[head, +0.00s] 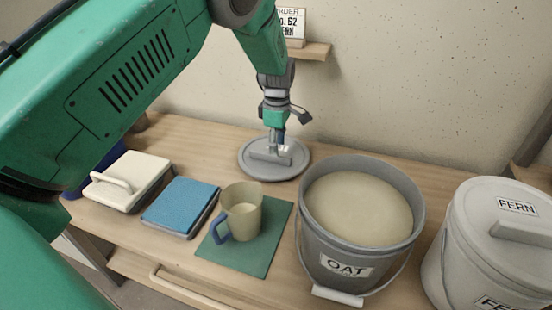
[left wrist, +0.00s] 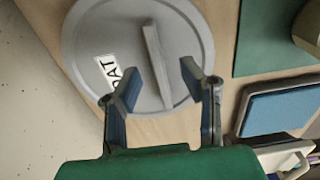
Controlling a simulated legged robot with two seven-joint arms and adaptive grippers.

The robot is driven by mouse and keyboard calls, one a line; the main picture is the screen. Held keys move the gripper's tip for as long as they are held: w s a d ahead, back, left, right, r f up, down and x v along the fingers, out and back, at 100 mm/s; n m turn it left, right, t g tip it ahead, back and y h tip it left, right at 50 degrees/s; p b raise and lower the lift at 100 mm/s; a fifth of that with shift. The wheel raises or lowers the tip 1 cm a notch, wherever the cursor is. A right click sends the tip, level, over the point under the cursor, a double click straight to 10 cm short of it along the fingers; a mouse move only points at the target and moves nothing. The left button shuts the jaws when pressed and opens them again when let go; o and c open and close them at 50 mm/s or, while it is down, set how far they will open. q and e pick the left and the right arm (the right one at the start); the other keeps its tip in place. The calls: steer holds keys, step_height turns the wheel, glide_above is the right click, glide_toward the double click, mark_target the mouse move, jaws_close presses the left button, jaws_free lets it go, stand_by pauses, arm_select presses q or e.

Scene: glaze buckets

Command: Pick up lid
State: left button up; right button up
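The grey round lid (head: 248,168) lies flat on the wooden table at the back, behind the jug. In the left wrist view the lid (left wrist: 95,40) shows a raised bar handle (left wrist: 157,62) and a label reading OAT. My left gripper (head: 280,150) is just above the lid; in the left wrist view the gripper (left wrist: 158,82) has its fingers spread apart on either side of the bar handle's near end. Whether the fingers touch the handle cannot be told. The open OAT bucket (head: 345,262), full of pale glaze, stands to the right of the lid. My right gripper is out of view.
A grey lidded FERN bucket (head: 470,240) stands at the far right. A beige jug (head: 246,217) with a blue handle stands on a green mat (head: 270,255). A blue pad (head: 180,203) and a white block with a handle (head: 150,172) lie left. A small shelf (head: 312,52) is on the wall.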

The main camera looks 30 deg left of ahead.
mark_target(254, 158)
arm_select(q)
steer(key=f, duration=0.1)
steer(key=a+f+b, duration=0.1)
steer(key=f, duration=0.1)
steer(key=a+f, duration=0.1)
steer(key=f, duration=0.1)
steer(key=shift+w+a+f, duration=0.1)
steer(key=shift+d+f+b, duration=0.1)
steer(key=shift+d+b, duration=0.15)
steer(key=shift+b, duration=0.05)
steer(key=shift+d+r, duration=0.2)
steer(key=shift+d, duration=0.25)
steer(key=shift+a+f, duration=0.1)
steer(key=shift+a, duration=0.2)
steer(key=shift+c, duration=0.9)
steer(key=shift+a+f, duration=0.1)
steer(key=shift+a, duration=0.1)
jaws_close()
